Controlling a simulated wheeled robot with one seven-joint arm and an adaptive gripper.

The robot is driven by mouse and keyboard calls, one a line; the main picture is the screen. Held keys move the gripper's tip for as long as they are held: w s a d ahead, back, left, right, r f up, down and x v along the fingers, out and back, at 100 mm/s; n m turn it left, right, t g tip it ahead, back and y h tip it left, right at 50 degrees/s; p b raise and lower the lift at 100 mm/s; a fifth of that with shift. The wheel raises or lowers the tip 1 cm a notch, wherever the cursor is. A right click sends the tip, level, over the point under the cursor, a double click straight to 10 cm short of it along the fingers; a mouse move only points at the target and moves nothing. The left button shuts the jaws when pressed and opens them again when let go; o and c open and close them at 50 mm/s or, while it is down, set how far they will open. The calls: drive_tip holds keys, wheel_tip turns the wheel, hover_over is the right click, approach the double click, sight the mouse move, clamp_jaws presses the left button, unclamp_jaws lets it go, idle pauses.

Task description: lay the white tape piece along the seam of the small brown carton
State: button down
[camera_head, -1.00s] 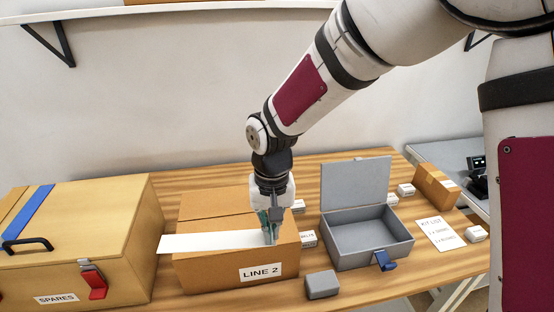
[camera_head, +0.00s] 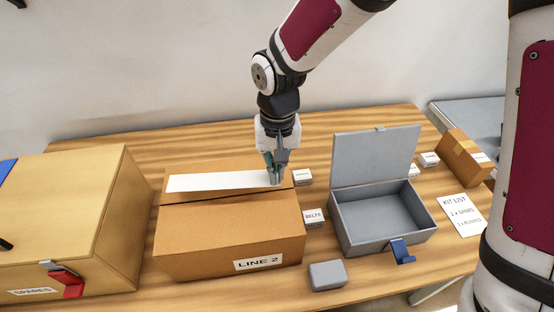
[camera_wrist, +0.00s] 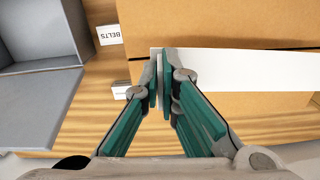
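The brown carton (camera_head: 222,222) labelled LINE 2 stands on the table with its top flaps closed and a dark seam running left to right. The white tape piece (camera_head: 215,181) is a flat strip over the carton's rear flap, behind the seam and roughly parallel to it. My gripper (camera_head: 275,180) is shut on the tape's right end, near the carton's right edge. In the wrist view, the fingers (camera_wrist: 160,85) pinch the end of the tape (camera_wrist: 240,70), and its edge runs close beside the seam. Whether the tape touches the carton I cannot tell.
An open grey box (camera_head: 385,240) with a raised lid stands to the right, with a small grey block (camera_head: 327,276) in front. A wooden SPARES case (camera_head: 75,215) is at left. Another brown carton (camera_head: 460,153) and a kit list (camera_head: 463,214) are at far right.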

sight(276, 195)
drive_tip(key=shift+f+b, duration=1.2)
drive_tip(key=shift+f, duration=1.85)
drive_tip(key=c, duration=1.7)
unclamp_jaws()
wheel_tip(276, 195, up, 12)
drive_tip(key=shift+r, duration=0.1)
